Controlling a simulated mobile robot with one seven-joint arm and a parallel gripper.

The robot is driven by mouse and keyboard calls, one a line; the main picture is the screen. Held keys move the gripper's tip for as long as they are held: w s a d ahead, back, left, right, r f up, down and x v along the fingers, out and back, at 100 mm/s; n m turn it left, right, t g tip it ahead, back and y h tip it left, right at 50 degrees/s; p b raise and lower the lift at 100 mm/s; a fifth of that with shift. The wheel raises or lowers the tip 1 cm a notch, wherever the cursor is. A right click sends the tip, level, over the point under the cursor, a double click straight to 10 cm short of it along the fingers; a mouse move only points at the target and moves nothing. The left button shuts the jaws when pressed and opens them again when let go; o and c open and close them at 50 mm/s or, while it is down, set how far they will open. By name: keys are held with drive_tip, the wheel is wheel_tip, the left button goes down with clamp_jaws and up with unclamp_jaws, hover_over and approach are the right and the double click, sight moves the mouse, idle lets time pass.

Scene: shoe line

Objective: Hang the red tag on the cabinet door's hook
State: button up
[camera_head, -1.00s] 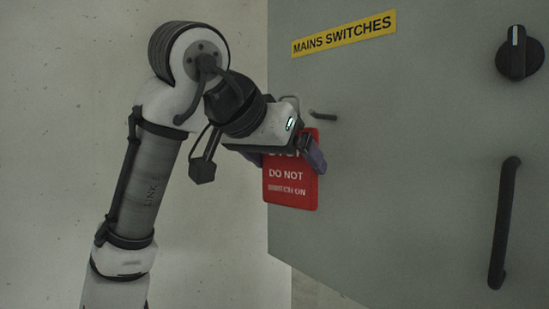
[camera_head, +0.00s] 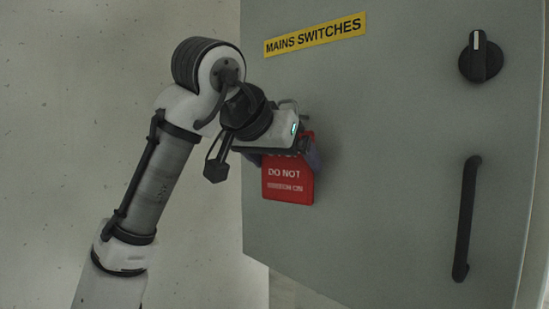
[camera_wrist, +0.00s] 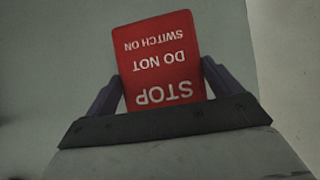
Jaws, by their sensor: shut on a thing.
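The red tag (camera_head: 287,185) reads "DO NOT SWITCH ON" in the head view, with its upper part hidden behind my gripper (camera_head: 289,155). My gripper is shut on the tag by its two side edges. In the wrist view the tag (camera_wrist: 160,66) appears upside down between the two dark fingers (camera_wrist: 161,84), with "STOP" nearest the palm. The cabinet door (camera_head: 390,150) is a grey panel close behind the tag. The door's hook is hidden now behind my gripper. I cannot tell whether the tag touches it.
A yellow "MAINS SWITCHES" label (camera_head: 315,35) is on the door above my gripper. A black rotary knob (camera_head: 481,57) and a long black handle (camera_head: 466,218) stick out at the right. A plain pale wall (camera_head: 90,90) lies to the left.

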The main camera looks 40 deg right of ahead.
drive_tip(key=shift+d, duration=0.55)
drive_tip(key=shift+x, duration=0.9)
drive_tip(key=shift+s+f, duration=0.15)
drive_tip(key=o, duration=0.7)
drive_tip(key=shift+a, duration=0.15)
drive_tip(key=b+v, duration=0.3)
drive_tip(key=v, duration=1)
drive_tip(key=shift+s+a, duration=0.15)
drive_tip(key=shift+a, duration=0.1)
